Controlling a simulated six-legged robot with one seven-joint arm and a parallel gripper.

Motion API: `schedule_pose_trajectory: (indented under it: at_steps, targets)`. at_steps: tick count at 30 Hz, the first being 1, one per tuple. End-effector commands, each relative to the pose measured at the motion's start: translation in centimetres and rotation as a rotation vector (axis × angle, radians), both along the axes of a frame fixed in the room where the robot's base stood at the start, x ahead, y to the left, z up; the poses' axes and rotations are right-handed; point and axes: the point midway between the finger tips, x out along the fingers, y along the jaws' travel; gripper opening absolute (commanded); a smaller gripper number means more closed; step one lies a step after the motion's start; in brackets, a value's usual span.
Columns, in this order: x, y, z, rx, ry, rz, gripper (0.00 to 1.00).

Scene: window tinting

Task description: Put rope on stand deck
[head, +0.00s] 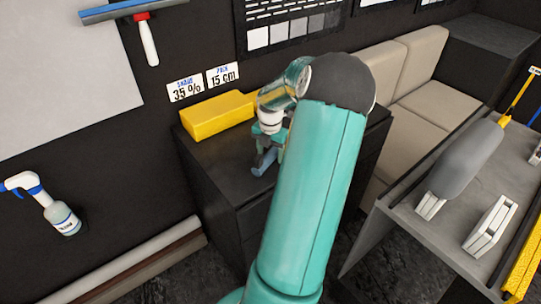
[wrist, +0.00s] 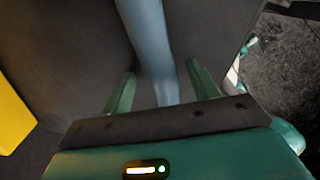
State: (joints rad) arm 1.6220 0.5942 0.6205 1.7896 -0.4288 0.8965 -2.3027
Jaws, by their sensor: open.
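A blue-grey length that looks like the rope (wrist: 152,42) runs between the two green fingers of my gripper (wrist: 162,84) in the wrist view. The fingers are apart, with a gap on either side of it. In the head view, my gripper (head: 268,146) is low over the dark cabinet top, and the blue-grey rope (head: 263,163) shows just below it. My arm hides much of the cabinet top. A stand with a grey deck (head: 407,212) is at the right, apart from my gripper.
A yellow block (head: 217,115) lies on the dark cabinet (head: 215,172) beside my gripper. The stand holds a grey rounded object (head: 466,158) and a white piece (head: 490,226), with bare deck around them. A beige sofa (head: 425,95) is behind. A spray bottle (head: 62,218) is at left.

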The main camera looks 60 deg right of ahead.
Motion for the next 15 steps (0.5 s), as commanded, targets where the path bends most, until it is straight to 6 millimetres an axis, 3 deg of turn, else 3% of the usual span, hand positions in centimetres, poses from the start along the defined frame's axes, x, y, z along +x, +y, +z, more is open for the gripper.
schedule_pose_trajectory:
  at_steps: [7,15]
  targets:
    - [-0.03,-0.02,-0.26,-0.001,0.001,0.0,0.58]
    - [-0.03,-0.01,-0.24,-0.001,0.0,-0.001,0.09]
